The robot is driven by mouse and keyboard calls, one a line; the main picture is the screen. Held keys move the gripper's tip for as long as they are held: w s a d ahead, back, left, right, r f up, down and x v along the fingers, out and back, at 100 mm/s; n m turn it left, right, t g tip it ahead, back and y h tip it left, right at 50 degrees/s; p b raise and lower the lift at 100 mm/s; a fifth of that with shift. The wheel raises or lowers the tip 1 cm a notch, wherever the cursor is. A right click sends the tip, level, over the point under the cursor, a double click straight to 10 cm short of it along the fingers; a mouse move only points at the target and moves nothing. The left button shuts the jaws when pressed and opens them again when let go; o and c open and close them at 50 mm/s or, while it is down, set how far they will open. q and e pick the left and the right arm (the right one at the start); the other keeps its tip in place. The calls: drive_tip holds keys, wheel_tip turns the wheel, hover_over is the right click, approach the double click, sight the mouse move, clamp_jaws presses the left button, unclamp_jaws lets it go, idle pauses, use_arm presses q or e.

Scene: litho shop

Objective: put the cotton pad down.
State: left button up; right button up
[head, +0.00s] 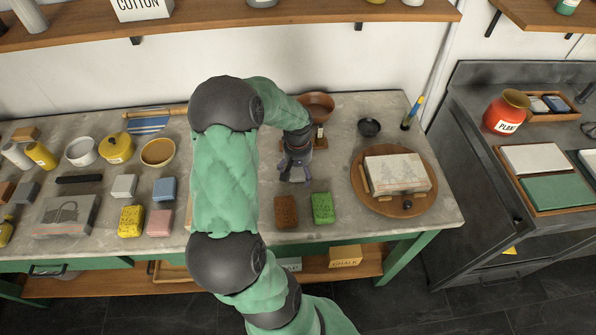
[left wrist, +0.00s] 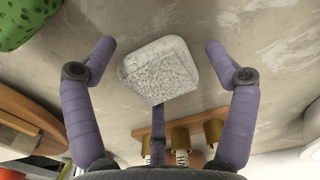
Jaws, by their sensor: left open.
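The cotton pad (left wrist: 158,70), a pale grey-white speckled block with rounded edges, shows between the fingers of my left gripper (left wrist: 159,48) in the left wrist view. There is a gap on both sides of it, and it appears to rest on the grey worktop. My left gripper is open and also shows in the head view (head: 295,178), pointing down over the middle of the bench. In the head view the gripper hides the pad. My right gripper is not in view.
A brown sponge (head: 286,212) and a green sponge (head: 322,208) lie just in front of the gripper. A round wooden board (head: 367,203) bearing a stone block (head: 398,173) is to the right. A wooden rack (left wrist: 203,127) with brass-topped items stands close by.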

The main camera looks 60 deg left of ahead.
sight(298, 171)
use_arm(q)
wheel_tip(298, 171, up, 12)
drive_tip(key=p, duration=0.3)
drive_tip(key=shift+r, duration=0.2)
idle(0.5)
